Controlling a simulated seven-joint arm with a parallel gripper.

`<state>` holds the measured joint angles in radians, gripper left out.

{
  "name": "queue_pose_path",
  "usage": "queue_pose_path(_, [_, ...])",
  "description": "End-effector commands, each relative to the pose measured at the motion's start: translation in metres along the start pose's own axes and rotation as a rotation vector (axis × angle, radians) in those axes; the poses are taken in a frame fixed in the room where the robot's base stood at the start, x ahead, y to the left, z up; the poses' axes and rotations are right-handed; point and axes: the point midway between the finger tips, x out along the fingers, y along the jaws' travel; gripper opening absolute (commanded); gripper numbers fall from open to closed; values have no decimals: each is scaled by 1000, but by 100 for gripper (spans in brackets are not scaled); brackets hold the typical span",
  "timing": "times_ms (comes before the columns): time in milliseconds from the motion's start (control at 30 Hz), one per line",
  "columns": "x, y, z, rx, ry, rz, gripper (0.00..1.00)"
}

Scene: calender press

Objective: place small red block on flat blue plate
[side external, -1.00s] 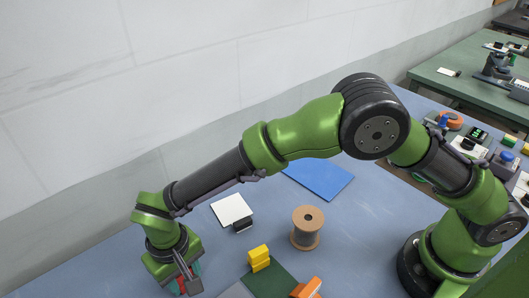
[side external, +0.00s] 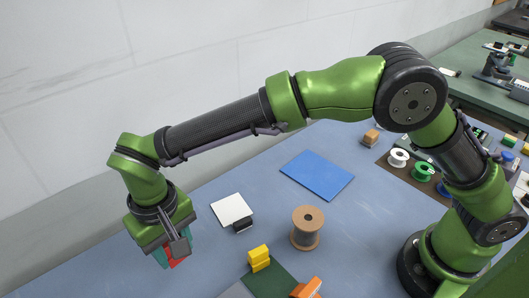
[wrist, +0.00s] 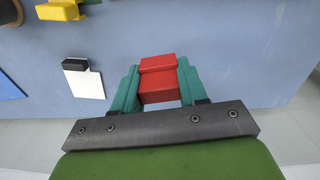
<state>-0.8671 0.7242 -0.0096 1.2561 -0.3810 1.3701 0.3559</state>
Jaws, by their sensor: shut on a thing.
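A small red block (wrist: 158,80) is between the teal fingers of my gripper (wrist: 155,88) in the wrist view. My gripper is shut on it. In the side view my gripper (side external: 172,256) holds the red block (side external: 174,254) over the left part of the table, apart from the plate; part of the block is hidden by the fingers. The flat blue plate (side external: 317,175) lies bare on the table, to the right and farther back. Only an edge of the blue plate (wrist: 8,86) shows at the left of the wrist view.
A white square (side external: 231,209) with a dark clip-like piece (side external: 243,226) lies between my gripper and the plate. A brown spool (side external: 306,229) stands in front of the plate. A yellow block (side external: 259,258), a green mat (side external: 283,282) and an orange piece (side external: 307,288) are at the front.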

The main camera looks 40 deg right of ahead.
Motion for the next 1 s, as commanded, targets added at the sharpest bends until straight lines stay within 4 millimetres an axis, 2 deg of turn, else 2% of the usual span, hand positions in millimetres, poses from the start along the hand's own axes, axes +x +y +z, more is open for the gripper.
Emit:
queue_pose_path(167, [-28,40,-30,97,26,-21,14])
queue_pose_path(267, [-39,86,-44,183,27,-22,14])
queue_pose_path(300, [-42,107,-48,214,27,-22,14])
queue_pose_path(467, [-47,193,-47,307,26,-18,14])
queue_pose_path(600, [-45,268,-26,360,25,-14,14])
queue_pose_path(667, [-41,297,-12,374,25,-11,14])
queue_pose_path(800, [-27,356,35,389,20,-6,14])
queue_pose_path(900, [-14,385,75,379,13,-5,14])
queue_pose_path(1000, [2,401,112,348,7,-4,14])
